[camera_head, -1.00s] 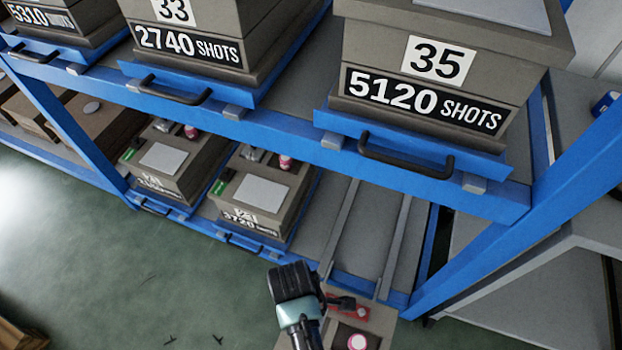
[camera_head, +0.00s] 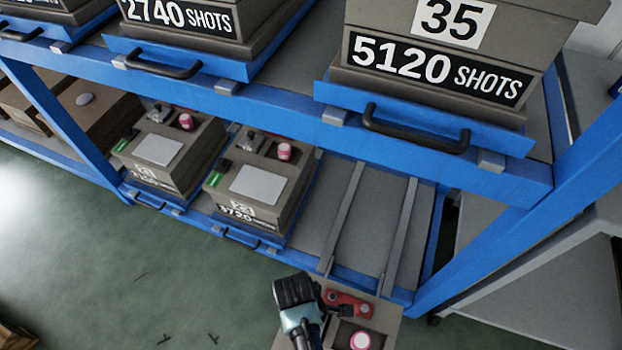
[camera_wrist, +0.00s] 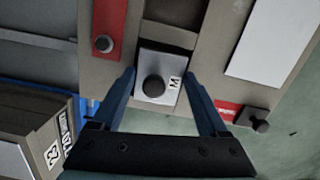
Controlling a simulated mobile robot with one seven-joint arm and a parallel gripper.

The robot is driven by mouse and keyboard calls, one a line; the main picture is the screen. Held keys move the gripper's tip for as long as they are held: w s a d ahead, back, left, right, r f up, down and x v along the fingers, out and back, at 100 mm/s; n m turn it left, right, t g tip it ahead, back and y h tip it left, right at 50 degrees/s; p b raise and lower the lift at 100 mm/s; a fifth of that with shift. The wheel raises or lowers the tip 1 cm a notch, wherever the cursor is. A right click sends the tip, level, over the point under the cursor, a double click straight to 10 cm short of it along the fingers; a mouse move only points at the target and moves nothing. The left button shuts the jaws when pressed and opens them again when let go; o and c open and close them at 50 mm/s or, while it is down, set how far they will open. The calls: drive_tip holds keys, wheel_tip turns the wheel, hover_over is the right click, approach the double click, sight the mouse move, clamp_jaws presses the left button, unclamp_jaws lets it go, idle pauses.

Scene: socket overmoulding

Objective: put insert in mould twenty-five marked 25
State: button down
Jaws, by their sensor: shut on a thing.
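A grey block with a black round knob and a small white label reading M, likely the insert (camera_wrist: 153,62), is between my fingers in the wrist view. My gripper (camera_wrist: 160,78) is shut on its two sides. My gripper's end also shows at the bottom of the head view (camera_head: 298,300). Beneath is an open tan mould (camera_wrist: 215,45) with a dark recess; it also shows in the head view (camera_head: 393,318). I cannot tell whether the block is in the recess or above it. No number shows on this mould.
Closed moulds stand on the blue rack's lower shelf, one marked 3720 SHOTS (camera_head: 262,185). Mould 35 (camera_head: 435,60) is above. An empty lower bay (camera_head: 375,225) with rails lies behind the open mould.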

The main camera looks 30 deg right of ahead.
drive_tip(key=shift+f, duration=0.15)
unclamp_jaws()
wheel_tip(320, 180, up, 12)
drive_tip(key=w+a+p, duration=0.1)
drive_tip(key=p, duration=0.4)
drive_tip(key=shift+p, duration=0.3)
